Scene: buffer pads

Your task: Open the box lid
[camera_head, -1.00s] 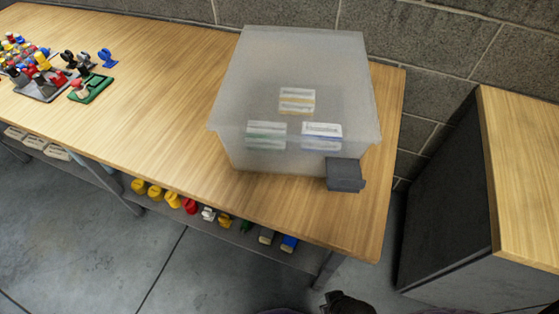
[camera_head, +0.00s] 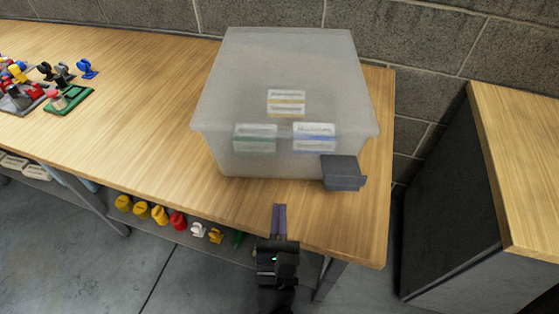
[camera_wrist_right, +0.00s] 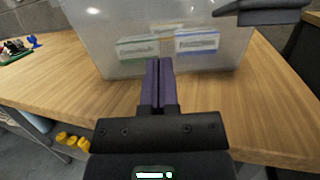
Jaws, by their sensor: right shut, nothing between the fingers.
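The translucent box (camera_head: 225,95) stands on the wooden table with its lid (camera_head: 290,50) shut. A dark grey tab (camera_head: 343,173) sticks out at its front right corner. Labelled packs show through the walls. My right gripper (camera_head: 280,207) is shut and empty, in front of the box and below its front edge in the head view. In the right wrist view its purple fingers (camera_wrist_right: 158,62) are pressed together and point at the box front (camera_wrist_right: 105,50), and the dark tab (camera_wrist_right: 262,10) is at the upper right. My left gripper is not in view.
The wooden table (camera_head: 130,90) has clear room left of the box. Coloured parts on small stands (camera_head: 68,98) are at the far left. A lower shelf holds yellow, red and white items (camera_head: 160,214). A dark cabinet with a wooden top (camera_head: 525,150) stands at the right.

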